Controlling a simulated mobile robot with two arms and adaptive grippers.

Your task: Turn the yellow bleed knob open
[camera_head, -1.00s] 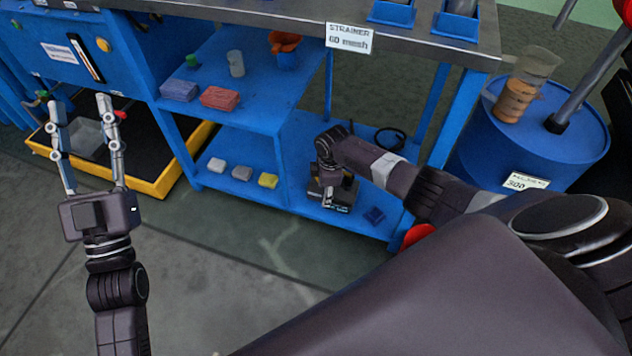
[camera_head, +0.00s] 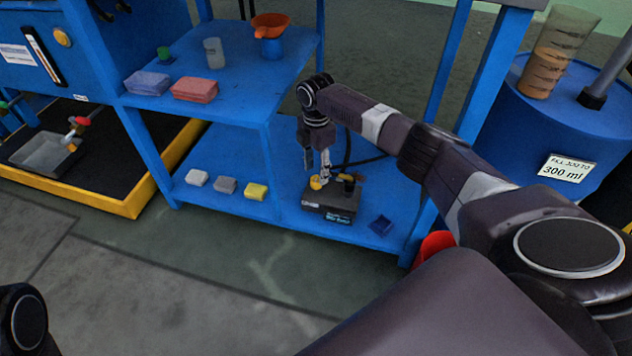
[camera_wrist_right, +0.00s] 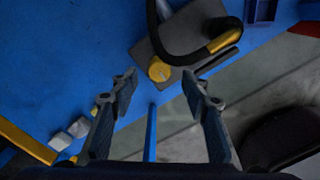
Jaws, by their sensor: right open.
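The yellow bleed knob (camera_head: 316,182) sits on top of a dark box-shaped unit (camera_head: 330,205) on the lower blue shelf. In the right wrist view the yellow knob (camera_wrist_right: 158,70) shows round, just beyond and between my fingertips. My right gripper (camera_head: 317,168) points down close above the knob. In the wrist view my right gripper (camera_wrist_right: 157,82) has its fingers wide apart with nothing between them. I cannot tell the exact height gap to the knob. Of my left arm only a dark link shows at the lower left; its gripper is out of view.
A black hose (camera_wrist_right: 200,52) curves over the unit beside the knob. A blue post (camera_head: 280,172) stands left of my gripper. A blue drum (camera_head: 545,130) stands at right.

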